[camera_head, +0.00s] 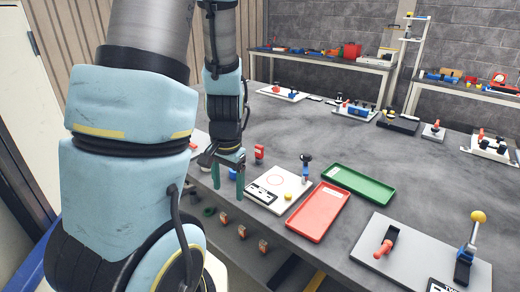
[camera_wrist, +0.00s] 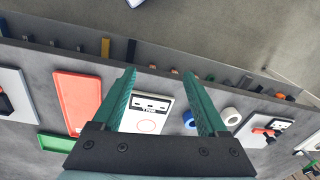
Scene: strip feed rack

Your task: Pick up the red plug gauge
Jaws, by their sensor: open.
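A small upright red piece (camera_head: 259,153), which looks like the red plug gauge, stands on the grey table behind the white card in the head view. I cannot make it out in the wrist view, where my gripper may hide it. My gripper (camera_head: 228,191) points down near the table's front edge, to the left of the red piece and apart from it. It also shows in the wrist view (camera_wrist: 160,73), with its teal fingers spread and nothing between them. A white card with a red circle (camera_head: 265,193) lies to its right.
A red tray (camera_head: 318,212) and a green tray (camera_head: 360,184) lie right of the card. A yellow ball (camera_head: 288,196) and a blue-black upright piece (camera_head: 306,168) are at the card. A blue ring (camera_wrist: 189,119) and white ring (camera_wrist: 230,116) lie close by.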

